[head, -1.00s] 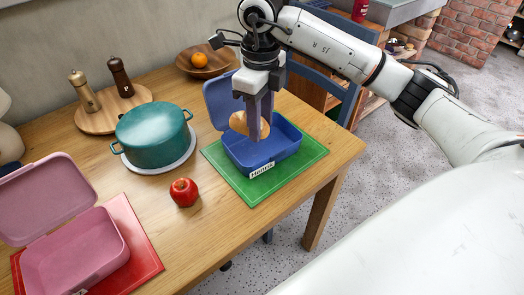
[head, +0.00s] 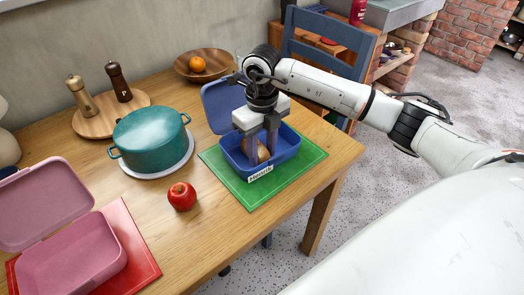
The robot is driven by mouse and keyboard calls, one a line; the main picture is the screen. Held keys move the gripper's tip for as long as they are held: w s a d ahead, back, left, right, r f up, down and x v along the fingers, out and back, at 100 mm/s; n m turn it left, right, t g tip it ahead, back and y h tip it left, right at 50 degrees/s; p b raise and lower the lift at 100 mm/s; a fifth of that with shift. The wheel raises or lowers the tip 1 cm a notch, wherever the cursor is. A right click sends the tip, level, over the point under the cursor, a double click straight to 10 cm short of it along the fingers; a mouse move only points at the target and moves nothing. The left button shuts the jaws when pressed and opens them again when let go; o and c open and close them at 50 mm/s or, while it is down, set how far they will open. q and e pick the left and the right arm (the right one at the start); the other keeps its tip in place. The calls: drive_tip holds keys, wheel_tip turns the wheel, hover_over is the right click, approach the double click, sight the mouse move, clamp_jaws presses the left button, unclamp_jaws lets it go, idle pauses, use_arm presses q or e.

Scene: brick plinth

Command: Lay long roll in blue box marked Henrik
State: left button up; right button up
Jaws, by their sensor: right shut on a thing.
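The blue box (head: 283,160) with its lid open stands on a green mat (head: 247,193). A label (head: 260,174) on its front side is too small to read surely now, but it read Henrik a moment ago. My right gripper (head: 262,156) is down inside the blue box, shut on the long roll (head: 256,150). The brown roll is partly hidden by the fingers. It sits low in the box; I cannot tell whether it touches the floor of the box. My left gripper is not in view.
An open pink box (head: 75,262) stands on a red mat (head: 136,240) at the left. A red apple (head: 182,196), a teal pot (head: 150,136), two mills on a round board (head: 90,122) and a wooden bowl (head: 215,72) with an orange (head: 197,65) stand on the table.

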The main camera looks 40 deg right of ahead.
sight(262, 151)
drive_tip(key=shift+f, duration=0.25)
drive_tip(key=shift+f, duration=0.1)
drive_tip(key=o, duration=1.1)
wheel_tip(262, 151, up, 12)
drive_tip(key=shift+r, duration=0.15)
